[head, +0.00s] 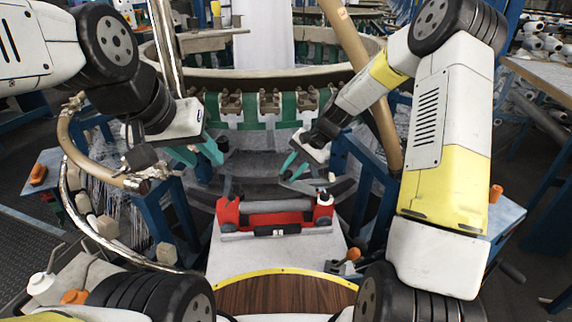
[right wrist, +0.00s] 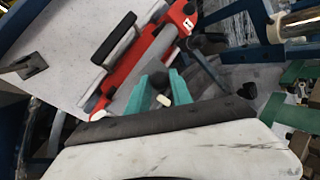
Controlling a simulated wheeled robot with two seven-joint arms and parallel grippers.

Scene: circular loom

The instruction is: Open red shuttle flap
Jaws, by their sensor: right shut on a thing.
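The red shuttle (head: 230,213) sits on a pale grey table (head: 235,255) in the middle of the head view, with a grey roller across it and a black handle in front. Its red end (right wrist: 180,14) also shows in the right wrist view. I cannot clearly pick out the flap or its state. My right gripper (head: 291,166) is behind and above the shuttle. In the right wrist view its teal fingers (right wrist: 160,92) close around a small black-and-white piece (right wrist: 163,100). I cannot tell whether that piece belongs to the shuttle. My left gripper (head: 198,154) is open and empty, up and left of the shuttle.
The circular loom ring (head: 300,78) with green parts stands behind the shuttle. A curved metal rail (head: 80,205) runs along the left, and a slanted tan pole (head: 372,100) rises on the right. A white bottle (head: 42,288) stands at lower left. The table before the shuttle is clear.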

